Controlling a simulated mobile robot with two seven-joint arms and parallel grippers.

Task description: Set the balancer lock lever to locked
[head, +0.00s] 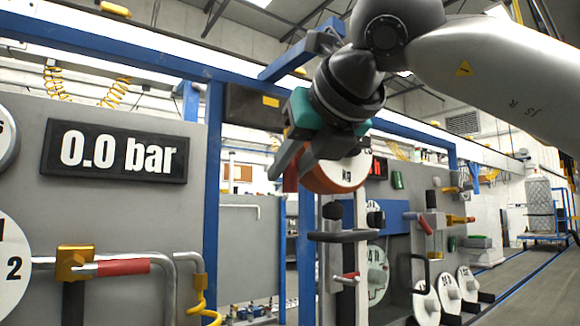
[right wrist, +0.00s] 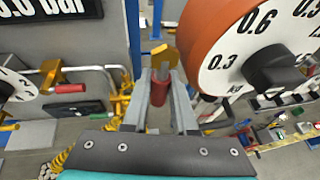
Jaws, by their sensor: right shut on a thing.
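The balancer lock lever shows in the right wrist view as a red grip (right wrist: 158,92) with a yellow hub (right wrist: 163,55) at its far end. My right gripper (right wrist: 160,85) is shut on the red grip, with one grey finger on each side of it. In the head view my right gripper (head: 287,165) is raised at the centre, and a bit of red grip (head: 290,181) shows below its fingers. The lever's hub is hidden there. The orange-rimmed kg dial (head: 335,178) is close beside the fingers. My left gripper is not in view.
A blue post (head: 213,190) stands left of my gripper. A grey panel at left carries a "0.0 bar" display (head: 115,152) and a yellow valve with a red handle (head: 122,267). A panel with several dials and handles stands at right. Floor is open at far right.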

